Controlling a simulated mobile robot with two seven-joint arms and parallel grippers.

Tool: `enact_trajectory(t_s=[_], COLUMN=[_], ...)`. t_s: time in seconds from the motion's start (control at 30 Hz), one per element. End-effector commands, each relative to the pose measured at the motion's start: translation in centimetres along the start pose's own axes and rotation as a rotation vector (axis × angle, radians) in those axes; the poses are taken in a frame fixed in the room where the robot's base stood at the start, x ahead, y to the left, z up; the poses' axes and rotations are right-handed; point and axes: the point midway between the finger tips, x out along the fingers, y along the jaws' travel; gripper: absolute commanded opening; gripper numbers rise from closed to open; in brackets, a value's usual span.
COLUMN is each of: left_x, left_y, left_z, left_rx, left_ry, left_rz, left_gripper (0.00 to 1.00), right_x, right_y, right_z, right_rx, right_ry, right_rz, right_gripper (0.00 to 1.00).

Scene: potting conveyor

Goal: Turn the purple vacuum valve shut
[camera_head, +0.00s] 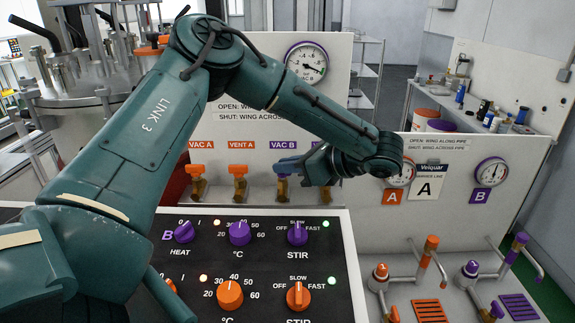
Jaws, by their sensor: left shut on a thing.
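The purple vacuum valve (282,190) is on the upright white panel below the purple label VAC B (283,145). Its brass-coloured lower body shows, but its wing is mostly hidden by my gripper, so I cannot tell how the wing is turned. My left gripper (285,168) reaches in from the right side of the valve and is shut on its wing. My right gripper is not in view.
Orange valves VAC A (197,175) and VENT A (238,175) stand to the left on the same panel. A round gauge (306,62) is above. A black control panel (255,267) with purple and orange knobs lies in front.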

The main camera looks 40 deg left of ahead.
Motion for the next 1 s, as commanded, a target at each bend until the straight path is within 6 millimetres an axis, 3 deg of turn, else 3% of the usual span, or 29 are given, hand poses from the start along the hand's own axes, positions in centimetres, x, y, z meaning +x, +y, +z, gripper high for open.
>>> enact_trajectory(t_s=[0.3,0.83,0.87,1.0], left_x=[-0.02,0.05,0.05,0.05], left_y=[-0.22,-0.20,-0.20,-0.20], left_z=[-0.05,-0.14,-0.15,-0.13], left_rx=[-0.045,-0.051,-0.050,-0.050], left_ry=[0.002,0.003,0.003,0.003], left_rz=[0.109,0.130,0.130,0.130], left_gripper=[0.00,0.00,0.11,0.22], right_x=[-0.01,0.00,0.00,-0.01], right_y=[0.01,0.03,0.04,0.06], right_z=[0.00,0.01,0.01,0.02], right_rx=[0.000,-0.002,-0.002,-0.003], right_ry=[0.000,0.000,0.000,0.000], right_rz=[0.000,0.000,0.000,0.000], right_gripper=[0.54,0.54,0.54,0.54])
